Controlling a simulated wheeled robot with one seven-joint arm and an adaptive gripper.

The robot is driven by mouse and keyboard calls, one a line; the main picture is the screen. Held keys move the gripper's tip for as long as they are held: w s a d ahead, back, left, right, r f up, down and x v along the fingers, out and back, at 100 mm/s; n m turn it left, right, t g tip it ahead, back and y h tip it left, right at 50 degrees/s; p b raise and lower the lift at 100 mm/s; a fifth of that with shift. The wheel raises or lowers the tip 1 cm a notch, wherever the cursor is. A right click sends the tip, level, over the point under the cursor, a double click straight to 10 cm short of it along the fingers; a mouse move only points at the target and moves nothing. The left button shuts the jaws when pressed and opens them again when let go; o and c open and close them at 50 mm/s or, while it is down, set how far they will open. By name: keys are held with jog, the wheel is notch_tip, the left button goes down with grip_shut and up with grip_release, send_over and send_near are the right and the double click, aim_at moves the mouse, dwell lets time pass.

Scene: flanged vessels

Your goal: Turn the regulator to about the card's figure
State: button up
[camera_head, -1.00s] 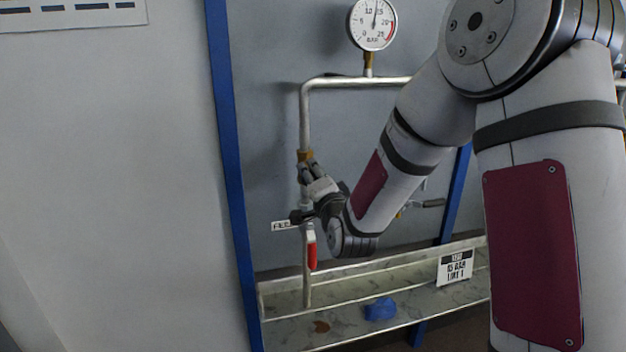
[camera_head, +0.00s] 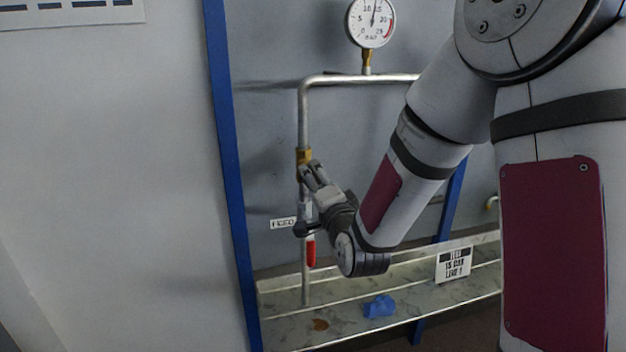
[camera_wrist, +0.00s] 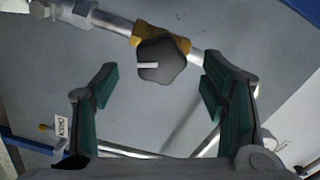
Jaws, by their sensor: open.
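The regulator knob (camera_wrist: 161,60) is dark and lobed with a white pointer mark, set on a brass body (camera_wrist: 147,30) in the pipe. In the head view the brass body (camera_head: 304,156) sits on the vertical pipe, and my gripper hides the knob. My gripper (camera_wrist: 160,88) is open and empty in the wrist view, with the knob ahead between its fingers and apart from them. It also shows in the head view (camera_head: 312,173). The round gauge (camera_head: 371,22) has its needle near the top, about 15. The card (camera_head: 454,264) stands on the shelf and seems to read 15 bar.
A red valve handle (camera_head: 311,253) hangs below my gripper, beside a FEED label (camera_head: 284,223). A blue crumpled cloth (camera_head: 379,306) and a brown stain (camera_head: 320,325) are on the shelf (camera_head: 345,323). A blue post (camera_head: 229,170) stands left of the pipe.

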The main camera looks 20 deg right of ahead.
jog(key=shift+s, duration=1.35)
jog(key=s+r+n+g, duration=0.1)
jog(key=s+n+g, duration=1.2)
jog(key=s, duration=2)
jog(key=shift+s+d+n+g, duration=0.2)
jog(key=shift+s+n+g, duration=0.1)
jog(key=shift+s, duration=0.1)
